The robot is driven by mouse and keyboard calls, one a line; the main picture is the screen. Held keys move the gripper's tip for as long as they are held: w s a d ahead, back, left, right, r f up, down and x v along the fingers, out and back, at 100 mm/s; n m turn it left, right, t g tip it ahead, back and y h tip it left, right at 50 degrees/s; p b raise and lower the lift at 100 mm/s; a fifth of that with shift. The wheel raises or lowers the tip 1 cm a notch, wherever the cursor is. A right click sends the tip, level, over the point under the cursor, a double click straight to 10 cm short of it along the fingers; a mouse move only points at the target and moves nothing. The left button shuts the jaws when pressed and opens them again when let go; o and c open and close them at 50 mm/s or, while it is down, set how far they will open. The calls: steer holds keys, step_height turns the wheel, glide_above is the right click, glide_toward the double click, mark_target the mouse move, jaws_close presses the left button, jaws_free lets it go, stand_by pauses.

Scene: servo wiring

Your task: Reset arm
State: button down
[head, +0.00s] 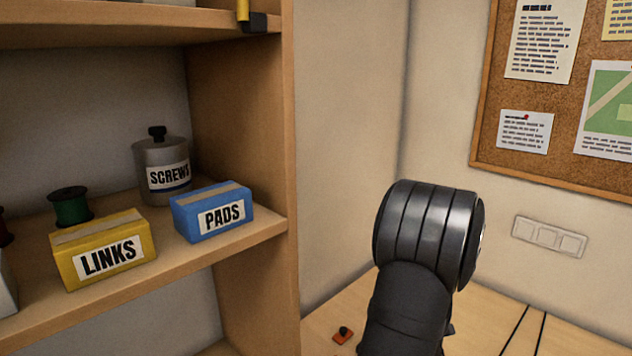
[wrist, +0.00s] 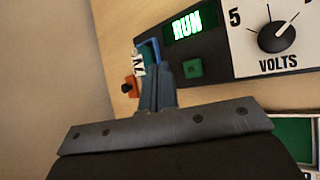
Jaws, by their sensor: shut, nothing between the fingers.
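In the wrist view my gripper (wrist: 160,78) shows as narrow blue-grey fingers beyond a dark grey mounting plate. The fingers are shut with nothing held. They point toward a device panel (wrist: 215,65) with a lit green "RUN" display, a green button and a "VOLTS" dial (wrist: 277,38) with a 5 at its left. In the head view my dark arm (head: 415,270) rises at the lower right, and its gripper is hidden.
A small blue part with a white label (wrist: 139,66) lies just beyond the fingers, partly hidden. An orange piece with a black knob (wrist: 130,87) sits beside it. A shelf (head: 285,228) at left holds a yellow LINKS box (head: 103,250), a blue PADS box (head: 212,211) and a SCREWS jar (head: 162,165).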

steer(key=shift+f, duration=0.8)
steer(key=shift+r, duration=0.6)
steer(key=shift+s+r, duration=0.1)
steer(key=shift+r, duration=0.1)
step_height(320, 180, down, 2)
steer(key=shift+f, duration=0.1)
step_height(320, 180, up, 7)
steer(key=d+r+m+g+h, duration=0.2)
steer(key=d+m+g+h, duration=0.25)
steer(key=d+m, duration=0.45)
steer(key=w+a+r+m+g+y, duration=0.1)
steer(key=a+r+m+g+y, duration=0.5)
steer(key=a, duration=0.3)
step_height(320, 180, down, 11)
steer(key=m+t, duration=0.1)
